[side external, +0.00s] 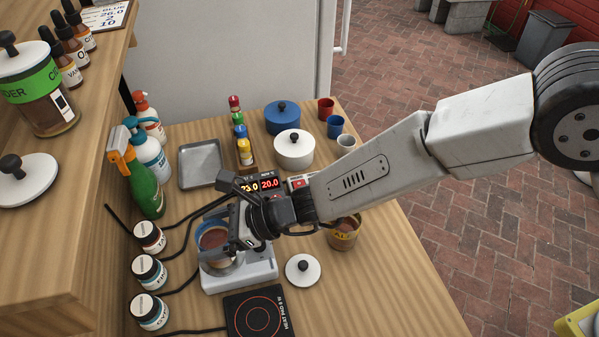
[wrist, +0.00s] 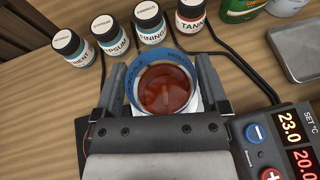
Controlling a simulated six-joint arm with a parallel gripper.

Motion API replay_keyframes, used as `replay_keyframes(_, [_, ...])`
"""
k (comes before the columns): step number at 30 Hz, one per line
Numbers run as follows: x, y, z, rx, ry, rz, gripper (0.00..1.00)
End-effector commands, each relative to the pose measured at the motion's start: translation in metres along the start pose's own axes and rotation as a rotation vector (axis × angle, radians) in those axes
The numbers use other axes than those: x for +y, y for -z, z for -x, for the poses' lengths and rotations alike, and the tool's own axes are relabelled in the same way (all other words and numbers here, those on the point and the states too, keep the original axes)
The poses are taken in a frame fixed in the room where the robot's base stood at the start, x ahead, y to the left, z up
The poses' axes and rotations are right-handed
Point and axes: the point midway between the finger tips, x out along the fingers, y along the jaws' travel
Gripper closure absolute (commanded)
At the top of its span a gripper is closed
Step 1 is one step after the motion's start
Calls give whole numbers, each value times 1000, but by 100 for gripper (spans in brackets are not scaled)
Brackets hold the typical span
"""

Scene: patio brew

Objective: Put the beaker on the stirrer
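The beaker (wrist: 163,91) has a blue lettered band round its rim and holds red-brown liquid. It sits between the two fingers of my gripper (wrist: 165,88), which touch its sides in the wrist view. In the side view the beaker (side external: 212,238) is upright at my gripper (side external: 232,240), over the white stirrer (side external: 262,272). Fingers partly cover the beaker there, and I cannot tell whether its base touches the stirrer plate. A white corner of the stirrer shows behind the beaker in the wrist view.
Labelled jars (side external: 149,272) line the left, with cables between them and the stirrer. A black heat pad (side external: 258,314) lies in front. A display box (side external: 268,184) is behind.

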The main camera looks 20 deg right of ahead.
Motion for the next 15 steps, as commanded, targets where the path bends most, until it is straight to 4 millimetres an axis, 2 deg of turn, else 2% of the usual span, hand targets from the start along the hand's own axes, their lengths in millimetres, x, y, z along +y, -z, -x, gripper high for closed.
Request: replay_keyframes(15, [-1,-3,6,-1,1,0,0])
